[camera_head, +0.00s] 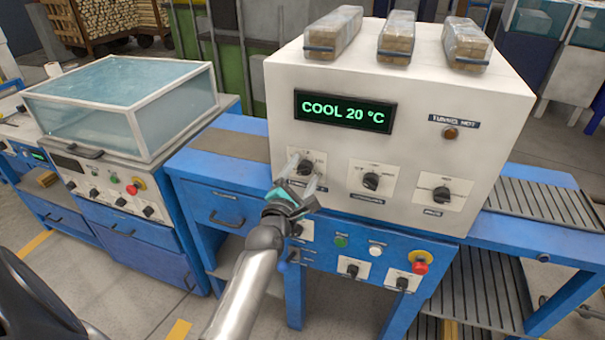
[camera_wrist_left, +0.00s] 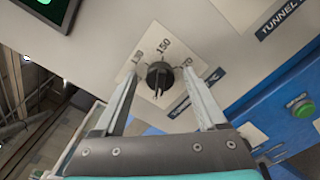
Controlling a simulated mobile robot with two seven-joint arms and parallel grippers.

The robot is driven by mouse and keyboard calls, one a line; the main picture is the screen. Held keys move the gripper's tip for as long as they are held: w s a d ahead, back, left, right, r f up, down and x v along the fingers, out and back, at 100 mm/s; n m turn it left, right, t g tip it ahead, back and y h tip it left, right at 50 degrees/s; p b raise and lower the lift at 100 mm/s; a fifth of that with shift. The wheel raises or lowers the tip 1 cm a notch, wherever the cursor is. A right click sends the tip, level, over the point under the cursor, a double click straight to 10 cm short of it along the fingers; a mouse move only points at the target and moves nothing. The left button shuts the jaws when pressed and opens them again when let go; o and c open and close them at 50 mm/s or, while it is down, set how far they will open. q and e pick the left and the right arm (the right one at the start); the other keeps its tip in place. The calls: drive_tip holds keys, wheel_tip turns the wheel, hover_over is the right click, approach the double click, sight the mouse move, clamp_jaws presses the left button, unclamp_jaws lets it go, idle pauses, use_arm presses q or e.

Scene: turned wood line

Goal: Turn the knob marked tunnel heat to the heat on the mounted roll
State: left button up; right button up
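The tunnel heat knob (camera_head: 305,167) is a black dial on a white plate, at the lower left of the white cabinet's front. In the left wrist view the knob (camera_wrist_left: 158,77) has numbers around it; 150 reads clearly, the others are partly hidden or blurred. I cannot tell its exact setting. My left gripper (camera_head: 303,173) is open at the knob, and in the wrist view its two fingers (camera_wrist_left: 163,75) stand on either side with gaps. A label below the knob is partly covered by a finger. I cannot make out the mounted roll. My right gripper is not in view.
The cabinet display (camera_head: 345,111) reads COOL 20 °C. A dark reddish lamp (camera_head: 450,133) sits at the right. Two more knobs (camera_head: 371,181) (camera_head: 441,194) are beside the first. A red stop button (camera_head: 419,267) is below. Three wrapped wood bundles (camera_head: 397,37) lie on top.

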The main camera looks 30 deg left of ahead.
use_arm(q)
clamp_jaws()
idle(0.4)
